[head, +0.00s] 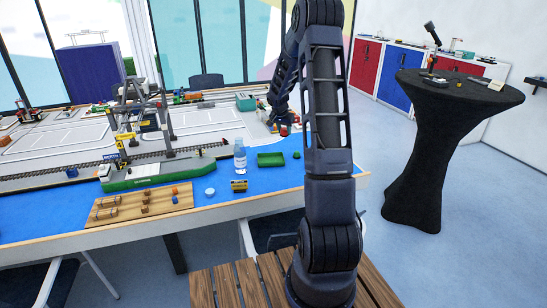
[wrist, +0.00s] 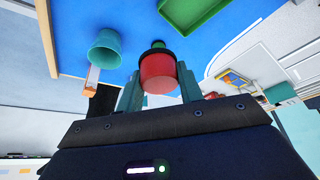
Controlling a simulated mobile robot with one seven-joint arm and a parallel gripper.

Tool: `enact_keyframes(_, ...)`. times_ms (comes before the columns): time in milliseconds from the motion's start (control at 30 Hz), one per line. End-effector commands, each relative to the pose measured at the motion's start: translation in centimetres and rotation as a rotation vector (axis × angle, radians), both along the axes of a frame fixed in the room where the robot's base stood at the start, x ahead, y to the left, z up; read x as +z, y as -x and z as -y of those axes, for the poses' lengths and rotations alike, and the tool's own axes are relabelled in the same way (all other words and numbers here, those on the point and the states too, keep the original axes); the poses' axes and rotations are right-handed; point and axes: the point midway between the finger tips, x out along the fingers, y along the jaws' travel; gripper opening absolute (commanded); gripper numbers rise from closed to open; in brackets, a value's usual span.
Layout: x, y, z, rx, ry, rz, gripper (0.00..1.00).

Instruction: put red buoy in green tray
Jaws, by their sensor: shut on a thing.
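The red buoy (wrist: 158,72) is between the two teal fingers of my gripper (wrist: 159,88) in the wrist view, and the gripper is shut on it. In the head view the buoy is a small red spot (head: 284,132) under my gripper (head: 282,128), held above the table, behind and right of the tray. The green tray (head: 271,166) lies on the blue mat, and its inside looks empty. Part of it shows at the top of the wrist view (wrist: 173,17), apart from the buoy.
A small green round thing (head: 296,155) stands right of the tray. A clear bottle (head: 240,158) stands left of it, with a yellow-black block (head: 239,185) in front. A green ship (head: 150,177) and a wooden board (head: 140,205) lie further left. A teal cup (wrist: 105,50) shows in the wrist view.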

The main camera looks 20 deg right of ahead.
Motion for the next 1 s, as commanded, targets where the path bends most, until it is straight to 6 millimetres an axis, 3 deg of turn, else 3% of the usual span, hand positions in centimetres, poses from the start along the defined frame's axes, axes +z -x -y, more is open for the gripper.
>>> enact_keyframes(33,0.0,-1.7,-0.8,0.004,0.000,0.001,0.14)
enact_keyframes(200,0.1,-5.9,-2.5,0.006,0.000,0.001,0.14)
enact_keyframes(400,0.3,-8.7,-4.0,0.011,0.000,0.001,0.14)
enact_keyframes(567,-0.7,-9.3,-4.3,0.012,0.001,-0.001,0.14)
enact_keyframes(1000,-9.9,-9.2,-4.3,0.012,0.001,-0.003,0.14)
